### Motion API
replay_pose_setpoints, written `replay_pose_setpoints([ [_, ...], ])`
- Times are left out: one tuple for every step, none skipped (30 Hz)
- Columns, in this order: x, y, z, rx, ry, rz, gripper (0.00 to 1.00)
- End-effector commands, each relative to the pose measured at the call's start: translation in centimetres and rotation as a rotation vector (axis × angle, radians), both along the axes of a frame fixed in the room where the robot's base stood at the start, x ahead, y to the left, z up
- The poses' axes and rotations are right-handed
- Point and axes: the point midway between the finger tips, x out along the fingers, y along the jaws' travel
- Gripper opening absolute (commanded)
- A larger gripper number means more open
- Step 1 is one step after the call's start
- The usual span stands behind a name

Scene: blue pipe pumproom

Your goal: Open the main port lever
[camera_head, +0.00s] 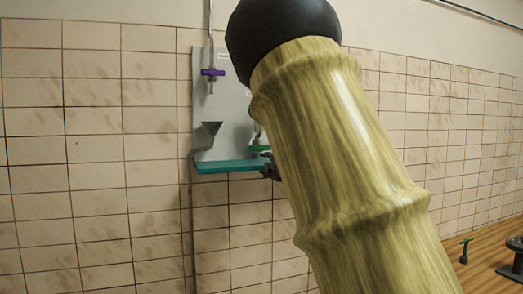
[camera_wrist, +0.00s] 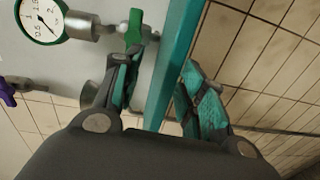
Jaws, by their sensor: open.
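A grey wall panel (camera_head: 235,110) carries a green lever (camera_head: 260,148) low on its right, partly hidden behind my arm. The green lever (camera_wrist: 134,28) shows larger at the top of the wrist view, on a small metal fitting. A purple lever (camera_head: 212,72) sits higher on the panel's left; it also shows at the left edge of the wrist view (camera_wrist: 7,92). No label tells which is the main port lever. My gripper (camera_wrist: 160,65) is open and empty, its fingers on either side of the teal shelf edge, close to the green lever. Contact cannot be told.
The teal shelf (camera_head: 215,167) juts out below the panel. A grey funnel (camera_head: 208,130) is above its left part. A round gauge (camera_wrist: 42,17) is beside the green lever. A wooden surface (camera_head: 458,248) with small dark fittings lies at lower right. Tiled wall surrounds the panel.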

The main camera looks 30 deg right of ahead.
Motion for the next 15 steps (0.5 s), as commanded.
replay_pose_setpoints([
  [-0.2, -0.3, 1.7, -0.022, -0.013, 0.001, 0.41],
  [-0.4, -0.4, 2.5, -0.034, -0.02, 0.0, 0.41],
  [-0.5, -0.6, 3.4, -0.046, -0.027, 0.0, 0.41],
  [-0.6, -0.7, 3.9, -0.052, -0.03, 0.0, 0.41],
  [-0.6, -0.8, 4.2, -0.058, -0.032, -0.001, 0.41],
  [-0.5, -0.9, 4.5, -0.063, -0.033, -0.001, 0.41],
  [-0.4, -0.9, 4.6, -0.065, -0.034, -0.001, 0.41],
  [-0.3, -1.0, 4.7, -0.066, -0.034, -0.001, 0.41],
  [0.1, -1.0, 4.7, -0.066, -0.034, -0.001, 0.41],
  [0.3, -1.1, 4.7, -0.066, -0.034, 0.0, 0.41],
  [0.7, -1.1, 4.7, -0.065, -0.033, 0.0, 0.41],
  [1.2, -1.2, 4.7, -0.065, -0.032, 0.0, 0.41],
  [1.5, -1.3, 4.7, -0.065, -0.032, 0.0, 0.41],
  [1.9, -1.4, 4.8, -0.064, -0.033, 0.0, 0.41],
  [2.5, -1.6, 4.8, -0.063, -0.033, 0.0, 0.41],
])
